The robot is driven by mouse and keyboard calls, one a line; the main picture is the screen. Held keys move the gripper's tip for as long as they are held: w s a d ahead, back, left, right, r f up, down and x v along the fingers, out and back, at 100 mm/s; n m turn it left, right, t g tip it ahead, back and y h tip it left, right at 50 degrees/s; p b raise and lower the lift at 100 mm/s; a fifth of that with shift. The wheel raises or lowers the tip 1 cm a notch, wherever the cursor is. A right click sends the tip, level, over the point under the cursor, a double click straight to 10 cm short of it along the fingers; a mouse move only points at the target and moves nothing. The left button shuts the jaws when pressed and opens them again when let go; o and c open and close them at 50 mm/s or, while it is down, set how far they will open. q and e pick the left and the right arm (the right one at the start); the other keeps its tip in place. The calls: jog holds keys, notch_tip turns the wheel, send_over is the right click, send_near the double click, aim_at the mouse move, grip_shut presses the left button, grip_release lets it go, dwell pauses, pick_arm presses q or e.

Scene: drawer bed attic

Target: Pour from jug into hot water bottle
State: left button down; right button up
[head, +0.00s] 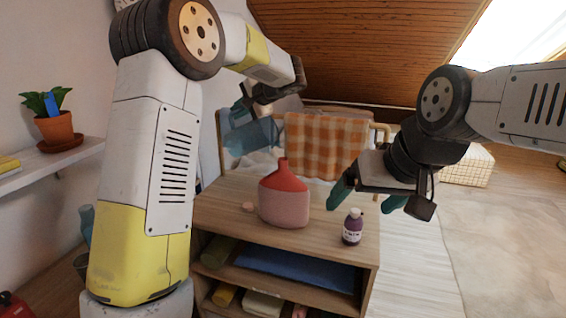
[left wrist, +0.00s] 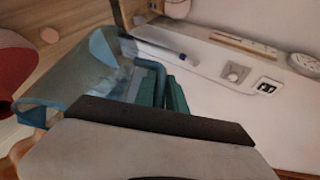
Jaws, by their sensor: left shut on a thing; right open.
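The hot water bottle (head: 284,205), red on top and pink below, stands upright on the wooden cabinet top. Its red part also shows at the left edge of the left wrist view (left wrist: 14,62). My left gripper (head: 246,106) is shut on the translucent blue jug (head: 252,137), above and to the left of the bottle's neck. The jug looks tilted and apart from the bottle; it also shows in the left wrist view (left wrist: 72,80) beside my teal fingers. I cannot tell its water level. My right gripper (head: 366,200) is open and empty, right of the bottle.
A small pink round piece (head: 248,207) lies left of the bottle. A dark purple bottle (head: 352,227) stands at the cabinet's front right. The cabinet's shelves (head: 280,263) hold folded cloths. A checked orange blanket (head: 325,145) hangs behind. A potted plant (head: 55,128) stands at left.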

pick_arm(q)
jog(key=shift+s+d+r+t+y+p, duration=0.2)
jog(key=shift+d+r+y+p, duration=0.1)
jog(key=shift+d+r+y, duration=0.2)
jog(key=shift+s+d+r+t+y+p, duration=0.1)
jog(key=shift+d+r+t+y+p, duration=0.1)
jog(key=shift+d+r+y+p, duration=0.25)
dwell(1.8)
jog(key=shift+s+d+r+m+t+y, duration=0.15)
jog(key=shift+d+r+y, duration=0.05)
jog(key=shift+d+r, duration=0.2)
jog(key=shift+s+d+r+m+t+y, duration=0.15)
jog(key=shift+d+r+m+t+y, duration=0.1)
jog(key=shift+d, duration=0.3)
jog(key=shift+s+d+r+m+t+y, duration=0.1)
jog(key=shift+s+d+r+y, duration=0.1)
jog(key=shift+d+r, duration=0.2)
dwell(1.3)
